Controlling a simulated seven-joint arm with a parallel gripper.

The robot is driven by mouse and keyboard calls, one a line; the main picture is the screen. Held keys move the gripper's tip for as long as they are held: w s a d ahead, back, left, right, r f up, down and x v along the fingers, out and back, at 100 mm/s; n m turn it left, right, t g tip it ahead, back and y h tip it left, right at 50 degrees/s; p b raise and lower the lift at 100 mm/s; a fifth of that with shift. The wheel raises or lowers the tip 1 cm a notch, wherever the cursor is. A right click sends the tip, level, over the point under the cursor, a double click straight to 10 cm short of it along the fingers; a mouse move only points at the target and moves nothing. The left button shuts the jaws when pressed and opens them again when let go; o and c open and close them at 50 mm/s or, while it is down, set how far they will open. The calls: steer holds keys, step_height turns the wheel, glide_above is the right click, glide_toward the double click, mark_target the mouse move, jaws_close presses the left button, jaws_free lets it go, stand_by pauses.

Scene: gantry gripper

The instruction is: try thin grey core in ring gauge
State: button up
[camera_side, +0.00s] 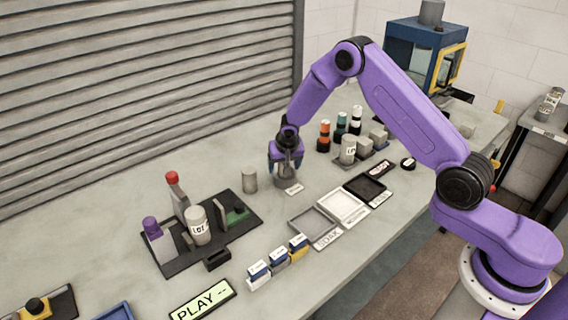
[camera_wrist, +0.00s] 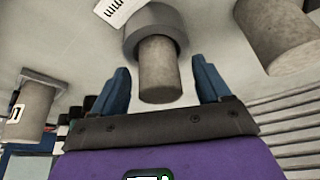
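The thin grey core (camera_wrist: 160,72) stands in the ring gauge (camera_wrist: 153,22), with its upper part sticking out of the ring. How deep it sits is hidden. My gripper (camera_wrist: 160,68) is open, with one blue finger on each side of the core and a visible gap on both sides. In the side view my gripper (camera_side: 286,160) points down over the ring gauge (camera_side: 286,183), which rests on the table by a small white label (camera_side: 293,189). There the fingers mostly hide the core.
A wider grey cylinder (camera_side: 249,179) stands just left of the ring gauge. A black fixture board (camera_side: 180,262) with a LOT-marked cylinder (camera_side: 198,226) is at front left. Shallow trays (camera_side: 315,229) lie to the right. Another marked cylinder (camera_side: 348,149) and several coloured bottles stand behind.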

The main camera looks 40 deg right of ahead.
steer(key=v, duration=1.7)
steer(key=shift+s+a, duration=0.15)
steer(key=shift+s, duration=0.05)
steer(key=shift+r, duration=0.15)
steer(key=s+a+r+n+y, duration=0.1)
steer(key=s+a+n, duration=0.15)
steer(key=s, duration=0.35)
steer(key=s+a+r+n+g, duration=0.1)
steer(key=s+a+r+n, duration=0.1)
steer(key=s+n, duration=0.3)
steer(key=s+a+r+n+y, duration=0.1)
steer(key=s+a+n, duration=0.1)
steer(key=s, duration=0.5)
steer(key=s+d+n+g, duration=0.1)
steer(key=s+n, duration=0.3)
steer(key=s, duration=0.6)
steer(key=s+d+n+g, duration=0.1)
steer(key=s+d+n, duration=0.3)
steer(key=s, duration=0.7)
steer(key=shift+s+n+g, duration=0.2)
steer(key=shift+n+g, duration=0.1)
steer(key=shift+n, duration=0.05)
